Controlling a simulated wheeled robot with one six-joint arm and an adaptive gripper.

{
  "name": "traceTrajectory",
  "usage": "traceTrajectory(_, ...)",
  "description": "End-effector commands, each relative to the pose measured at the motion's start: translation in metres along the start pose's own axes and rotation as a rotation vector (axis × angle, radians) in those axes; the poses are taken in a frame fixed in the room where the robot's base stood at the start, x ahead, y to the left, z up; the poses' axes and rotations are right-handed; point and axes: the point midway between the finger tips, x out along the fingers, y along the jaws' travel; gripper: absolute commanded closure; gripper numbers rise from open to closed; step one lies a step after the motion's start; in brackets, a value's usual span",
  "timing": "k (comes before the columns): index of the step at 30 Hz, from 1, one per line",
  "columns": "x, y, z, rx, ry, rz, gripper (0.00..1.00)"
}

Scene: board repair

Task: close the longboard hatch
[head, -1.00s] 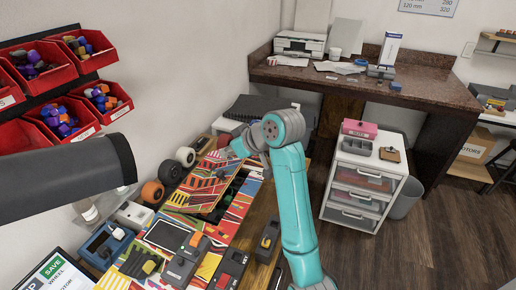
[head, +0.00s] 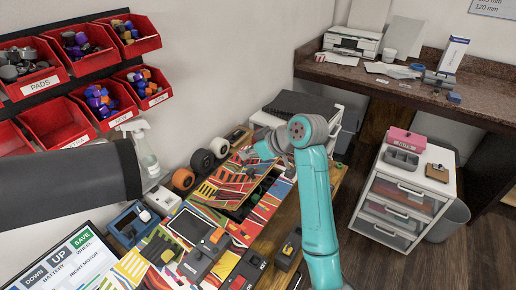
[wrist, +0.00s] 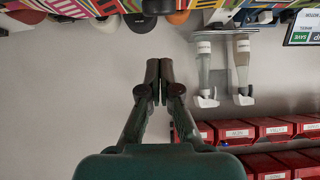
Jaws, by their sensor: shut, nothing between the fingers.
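The longboard (head: 132,265) lies on the wooden bench with a bright striped pattern. Its patterned hatch (head: 222,184) is raised and tilted, with a dark compartment (head: 262,190) showing beside it. My gripper (wrist: 160,62) is shut and empty in the wrist view, pointing toward the wall. In the head view, the end of my teal arm is by the hatch's far upper edge, and the fingertips are hard to make out there. Contact with the hatch cannot be told. The board's striped edge (wrist: 100,8) also runs along the top of the wrist view.
Loose wheels (head: 202,161) and a spray bottle (head: 144,150) stand along the wall side. Red bins (head: 88,45) hang on the wall.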

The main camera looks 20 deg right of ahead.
Motion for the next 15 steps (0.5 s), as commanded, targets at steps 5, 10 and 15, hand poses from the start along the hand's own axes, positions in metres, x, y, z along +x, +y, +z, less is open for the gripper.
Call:
traceTrajectory(5, 0.004, 0.001, 0.025, 0.004, -0.001, 0.001, 1.00)
traceTrajectory(10, 0.006, 0.001, 0.034, 0.002, 0.000, 0.001, 1.00)
traceTrajectory(15, 0.006, 0.001, 0.035, 0.002, 0.000, 0.002, 1.00)
